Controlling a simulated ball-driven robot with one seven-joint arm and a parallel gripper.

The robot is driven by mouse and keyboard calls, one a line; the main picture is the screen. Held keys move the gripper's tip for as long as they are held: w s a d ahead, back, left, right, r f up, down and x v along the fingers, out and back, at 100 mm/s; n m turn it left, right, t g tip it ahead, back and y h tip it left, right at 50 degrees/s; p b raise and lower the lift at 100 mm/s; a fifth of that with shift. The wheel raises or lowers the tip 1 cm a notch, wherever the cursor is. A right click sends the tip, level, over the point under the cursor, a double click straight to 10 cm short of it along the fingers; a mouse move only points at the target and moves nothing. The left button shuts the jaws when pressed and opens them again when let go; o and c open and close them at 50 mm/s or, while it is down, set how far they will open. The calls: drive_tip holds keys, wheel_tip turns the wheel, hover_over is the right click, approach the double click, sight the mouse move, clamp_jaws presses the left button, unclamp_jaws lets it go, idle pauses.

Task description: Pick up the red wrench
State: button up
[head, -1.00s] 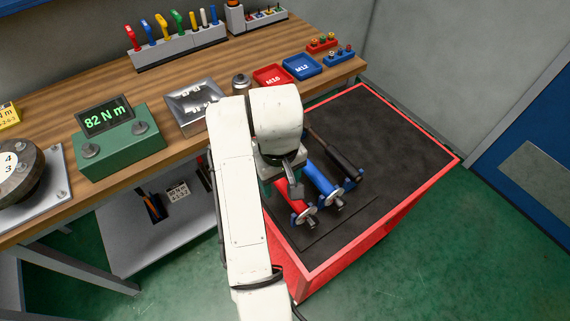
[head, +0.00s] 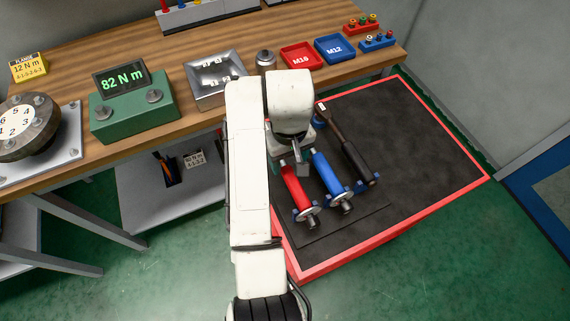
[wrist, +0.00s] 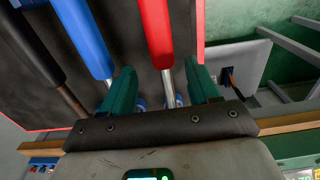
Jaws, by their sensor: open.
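The red wrench (head: 297,187) lies on the dark top of the red-edged cart, its silver end towards the front. In the wrist view its red handle (wrist: 156,32) runs down to a silver shaft that shows between my two green fingers. My gripper (wrist: 160,70) is open and empty, and I cannot tell how far above the wrench it is. In the head view my gripper (head: 300,164) is mostly hidden by my arm, over the far part of the red wrench. That far part is hidden there.
The blue wrench (head: 332,182) lies close on the right, near one finger in the wrist view. A black-handled wrench (head: 347,143) lies further right. The cart's right side (head: 430,145) is clear. The workbench (head: 140,65) with a green torque display (head: 134,108) stands behind.

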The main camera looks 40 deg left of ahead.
sight(287, 168)
drive_tip(key=f, duration=0.4)
drive_tip(key=shift+s+f+p, duration=0.25)
drive_tip(key=shift+f+p, duration=0.1)
drive_tip(key=shift+f, duration=0.05)
drive_tip(key=shift+c, duration=0.3)
drive_tip(key=shift+r, duration=0.1)
clamp_jaws()
